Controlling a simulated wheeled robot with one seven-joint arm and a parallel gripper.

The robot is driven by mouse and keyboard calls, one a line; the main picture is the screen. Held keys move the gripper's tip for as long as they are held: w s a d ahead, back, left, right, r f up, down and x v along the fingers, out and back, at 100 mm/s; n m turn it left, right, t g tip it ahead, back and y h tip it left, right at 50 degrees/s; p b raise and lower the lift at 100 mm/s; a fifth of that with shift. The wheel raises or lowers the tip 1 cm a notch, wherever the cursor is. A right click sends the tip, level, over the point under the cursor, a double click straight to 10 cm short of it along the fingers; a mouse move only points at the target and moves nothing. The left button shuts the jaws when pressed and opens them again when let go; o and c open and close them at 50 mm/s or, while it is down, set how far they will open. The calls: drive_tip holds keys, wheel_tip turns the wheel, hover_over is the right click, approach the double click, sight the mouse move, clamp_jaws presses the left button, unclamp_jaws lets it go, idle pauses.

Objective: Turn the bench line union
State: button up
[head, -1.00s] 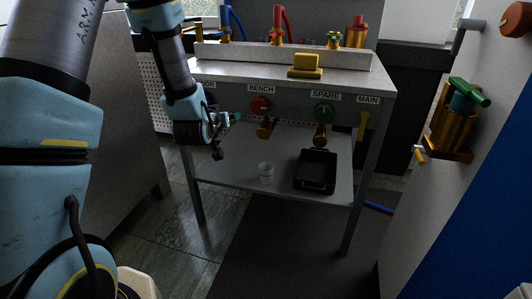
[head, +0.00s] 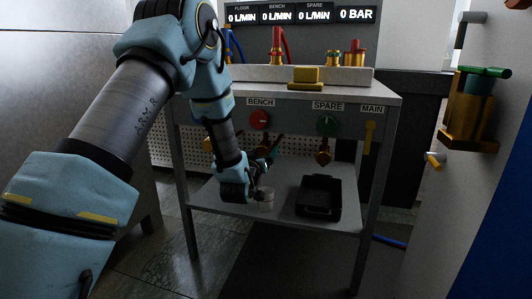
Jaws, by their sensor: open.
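The red BENCH valve handle (head: 260,119) is on the grey front panel of the bench. The brass bench line union below it is mostly hidden behind my wrist and fingers, so I cannot tell its angle. My gripper (head: 274,156) is open just below the BENCH valve, near where that union hangs. I cannot tell whether the fingers are around it, touching it or apart from it.
The yellow MAIN lever (head: 369,137) is at the panel's right end. A readout (head: 301,14) shows 0 L/MIN and 0 BAR. A brass valve (head: 470,115) juts out at right.

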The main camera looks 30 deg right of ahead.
sight(266, 148)
drive_tip(key=shift+x, duration=1.9)
drive_tip(key=shift+c, duration=0.4)
clamp_jaws()
drive_tip(key=m, duration=0.4)
drive_tip(key=shift+w+a+m+b, duration=0.1)
drive_tip(key=shift+m+b, duration=0.2)
drive_tip(key=shift+b, duration=0.05)
drive_tip(key=shift+o, duration=0.4)
unclamp_jaws()
drive_tip(key=p+v, duration=0.2)
drive_tip(key=v, duration=0.8)
drive_tip(key=shift+s+a, duration=0.25)
drive_tip(key=shift+s, duration=0.05)
